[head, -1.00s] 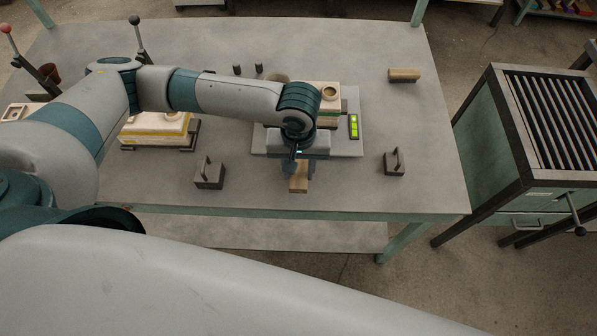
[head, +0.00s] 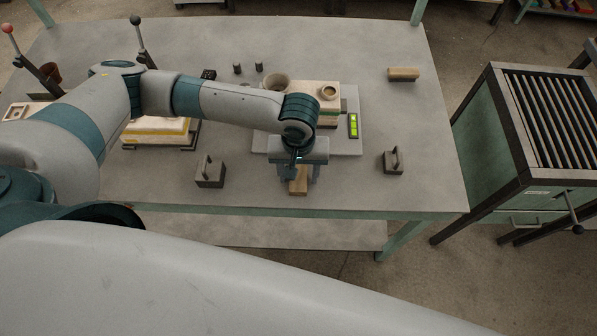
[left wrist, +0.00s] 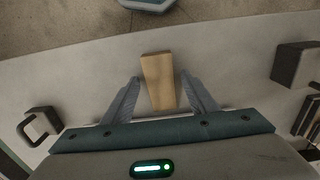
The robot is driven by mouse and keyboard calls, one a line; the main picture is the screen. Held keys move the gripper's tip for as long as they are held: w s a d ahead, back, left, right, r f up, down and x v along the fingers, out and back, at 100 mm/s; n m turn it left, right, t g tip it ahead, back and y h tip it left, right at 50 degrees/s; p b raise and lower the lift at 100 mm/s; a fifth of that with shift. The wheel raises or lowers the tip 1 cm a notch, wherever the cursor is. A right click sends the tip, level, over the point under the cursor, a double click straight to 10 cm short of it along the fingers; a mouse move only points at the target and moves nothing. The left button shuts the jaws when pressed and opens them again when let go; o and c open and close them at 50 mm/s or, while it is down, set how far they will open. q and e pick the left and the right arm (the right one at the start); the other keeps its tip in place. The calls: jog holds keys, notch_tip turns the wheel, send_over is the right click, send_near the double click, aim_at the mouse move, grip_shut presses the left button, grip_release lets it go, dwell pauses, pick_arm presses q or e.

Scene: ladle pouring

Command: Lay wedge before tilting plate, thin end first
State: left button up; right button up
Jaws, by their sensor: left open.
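The wooden wedge (head: 299,186) lies on the table near its front edge, in front of the tilting plate. My left gripper (head: 298,178) is open above it. In the left wrist view the wedge (left wrist: 158,78) lies between the two spread fingers (left wrist: 160,76), with a gap on each side. The grey tilting plate (head: 348,144) carries a pale block mould (head: 318,95) with a round opening, and a green level vial (head: 353,126). My forearm and gripper cover the plate's left part. My right gripper does not show.
Dark handled weights stand left (head: 210,172) and right (head: 393,161) of the wedge. Another wooden block (head: 404,75) lies at the back right. A yellow-edged mould (head: 157,130) sits at the left. Bare table (head: 420,150) is free at the right.

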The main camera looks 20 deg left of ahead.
aim_at(298, 178)
pick_arm(q)
jog(key=shift+r, duration=0.55)
notch_tip(298, 178, up, 11)
jog(key=b, duration=0.2)
jog(key=shift+r, duration=0.1)
dwell(1.2)
